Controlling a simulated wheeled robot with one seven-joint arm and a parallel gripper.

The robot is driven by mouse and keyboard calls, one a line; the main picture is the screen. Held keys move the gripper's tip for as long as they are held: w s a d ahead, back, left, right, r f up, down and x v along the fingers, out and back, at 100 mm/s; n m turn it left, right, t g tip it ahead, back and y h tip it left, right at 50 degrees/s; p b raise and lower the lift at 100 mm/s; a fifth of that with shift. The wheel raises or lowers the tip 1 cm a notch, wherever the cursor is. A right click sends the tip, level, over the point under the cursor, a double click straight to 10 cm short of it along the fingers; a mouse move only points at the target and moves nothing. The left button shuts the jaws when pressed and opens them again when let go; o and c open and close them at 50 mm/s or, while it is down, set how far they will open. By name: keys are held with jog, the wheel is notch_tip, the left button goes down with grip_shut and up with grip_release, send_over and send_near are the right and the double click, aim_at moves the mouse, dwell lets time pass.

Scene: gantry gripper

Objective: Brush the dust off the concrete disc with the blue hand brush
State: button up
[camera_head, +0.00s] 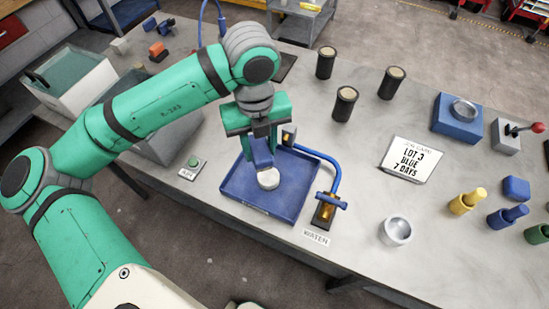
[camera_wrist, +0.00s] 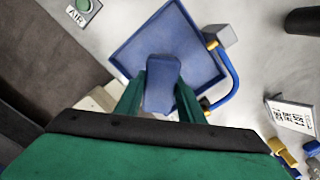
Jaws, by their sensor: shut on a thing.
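My gripper (camera_head: 262,140) is shut on the blue hand brush (camera_head: 262,156), which points down over the blue tray (camera_head: 230,190). The concrete disc (camera_head: 268,179) sits in the tray, pale and round, right under the brush. The head view does not show clearly whether the bristles touch the disc. In the wrist view the brush (camera_wrist: 162,85) lies between the two green fingers (camera_wrist: 160,95), over the tray (camera_wrist: 130,50). The brush hides the disc there.
A blue water pipe with a valve (camera_head: 330,200) stands at the tray's right edge. A green AIR button (camera_head: 194,162) is to the left. Several dark cylinders (camera_head: 343,105) stand behind.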

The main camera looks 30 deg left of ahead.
jog(key=shift+f, duration=0.1)
jog(key=shift+d+f, duration=0.5)
jog(key=shift+f, duration=0.3)
jog(key=shift+d+f, duration=0.5)
jog(key=shift+f, duration=0.25)
jog(key=shift+w, duration=0.15)
